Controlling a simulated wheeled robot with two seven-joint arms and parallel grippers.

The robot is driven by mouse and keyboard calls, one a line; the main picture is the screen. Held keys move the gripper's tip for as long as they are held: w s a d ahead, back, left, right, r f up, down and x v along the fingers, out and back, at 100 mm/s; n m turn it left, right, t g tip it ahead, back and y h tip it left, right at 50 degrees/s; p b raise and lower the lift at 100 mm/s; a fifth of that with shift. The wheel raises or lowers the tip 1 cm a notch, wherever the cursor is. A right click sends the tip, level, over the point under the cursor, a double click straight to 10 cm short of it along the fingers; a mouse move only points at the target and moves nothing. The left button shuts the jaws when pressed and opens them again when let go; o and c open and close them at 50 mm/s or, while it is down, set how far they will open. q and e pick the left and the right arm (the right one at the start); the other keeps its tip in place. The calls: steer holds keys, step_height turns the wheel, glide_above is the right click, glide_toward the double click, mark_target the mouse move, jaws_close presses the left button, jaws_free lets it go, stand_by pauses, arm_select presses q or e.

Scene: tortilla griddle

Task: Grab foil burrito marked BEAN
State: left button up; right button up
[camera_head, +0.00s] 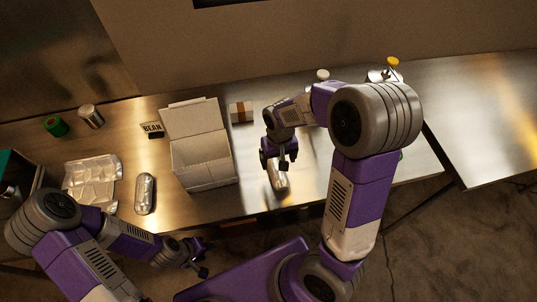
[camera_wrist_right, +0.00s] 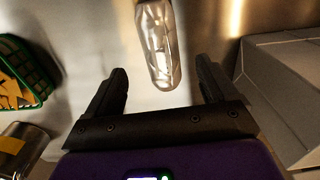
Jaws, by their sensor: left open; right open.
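A foil burrito (camera_head: 279,182) lies on the steel counter right of the white box, partly hidden under my right gripper (camera_head: 278,163). In the right wrist view, this foil burrito (camera_wrist_right: 159,45) lies ahead of the open fingers of my right gripper (camera_wrist_right: 161,80), roughly in line with the gap and not gripped. A second foil burrito (camera_head: 145,193) lies left of the box. A small BEAN sign (camera_head: 152,128) stands behind that one. I can read no marking on either burrito. My left gripper (camera_head: 205,258) is open and empty, off the counter's front edge.
The open white box (camera_head: 205,176) stands between the two burritos. Crumpled foil (camera_head: 92,182), a metal can (camera_head: 90,116) and a green can (camera_head: 56,126) are at the left. In the right wrist view, a green basket (camera_wrist_right: 42,92) and a tin (camera_wrist_right: 22,142) are at left.

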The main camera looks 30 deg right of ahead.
mark_target(277, 168)
steer(key=shift+w+f, duration=0.55)
steer(key=shift+f, duration=0.3)
steer(key=f, duration=0.1)
steer(key=s+f+b, duration=0.1)
steer(key=f, duration=0.1)
steer(key=shift+w+f, duration=0.2)
steer(key=shift+f, duration=1.25)
arm_select(q)
steer(key=shift+w+f, duration=0.2)
steer(key=shift+f, duration=0.45)
arm_select(e)
steer(key=shift+c, duration=0.2)
steer(key=c, duration=1.2)
steer(key=shift+r, duration=0.1)
steer(key=shift+c, duration=0.2)
